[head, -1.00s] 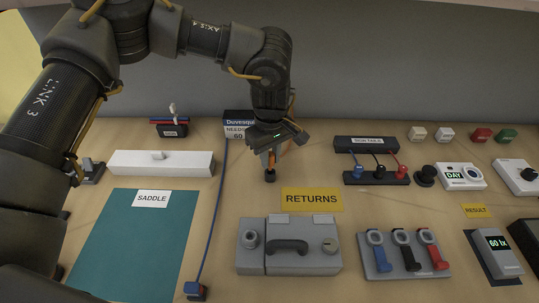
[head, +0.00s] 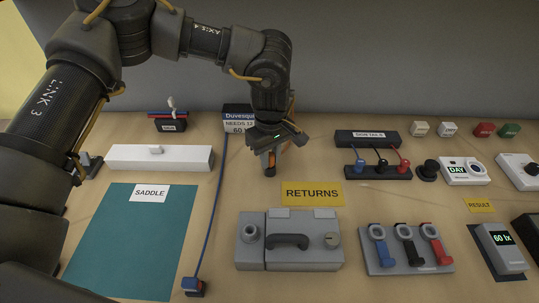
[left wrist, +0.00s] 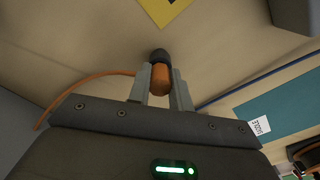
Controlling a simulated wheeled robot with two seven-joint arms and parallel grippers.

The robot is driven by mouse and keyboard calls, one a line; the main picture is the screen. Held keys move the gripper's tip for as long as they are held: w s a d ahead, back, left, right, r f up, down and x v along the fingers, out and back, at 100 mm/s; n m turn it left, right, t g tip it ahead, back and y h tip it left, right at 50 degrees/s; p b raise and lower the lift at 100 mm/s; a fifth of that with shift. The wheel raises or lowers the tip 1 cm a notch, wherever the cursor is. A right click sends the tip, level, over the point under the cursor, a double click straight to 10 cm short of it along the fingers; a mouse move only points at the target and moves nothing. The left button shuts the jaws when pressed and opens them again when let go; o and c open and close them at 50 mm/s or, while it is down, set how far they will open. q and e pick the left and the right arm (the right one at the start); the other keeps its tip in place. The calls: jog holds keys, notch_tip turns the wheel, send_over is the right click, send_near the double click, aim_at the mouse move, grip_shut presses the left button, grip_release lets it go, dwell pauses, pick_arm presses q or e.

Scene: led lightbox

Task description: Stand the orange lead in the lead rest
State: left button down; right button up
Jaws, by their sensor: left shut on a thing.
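My left gripper (head: 272,158) is shut on the orange lead (left wrist: 160,80). The left wrist view shows its orange plug body upright between the two fingers, with a dark tip beyond them and an orange cable trailing left. In the head view the dark tip points down, close over the table behind the RETURNS label; I cannot tell whether it touches. No holder is clearly marked as the lead rest. A dark rack (head: 377,171) right of the gripper has blue, black and red plugs standing in it. My right gripper is not in view.
The yellow RETURNS label (head: 312,193) and a grey handled case (head: 290,258) lie in front of the gripper. A blue cable (head: 211,215) runs along its left. A dark labelled box (head: 238,118) stands behind left. A teal mat (head: 130,245) lies at left.

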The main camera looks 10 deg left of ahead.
aim_at(270, 155)
pick_arm(q)
jog(key=shift+f, duration=0.45)
jog(key=c, duration=1.2)
grip_release()
jog(key=shift+r, duration=0.15)
notch_tip(270, 155, up, 11)
jog(key=shift+f+b, duration=0.2)
jog(key=shift+b, duration=0.75)
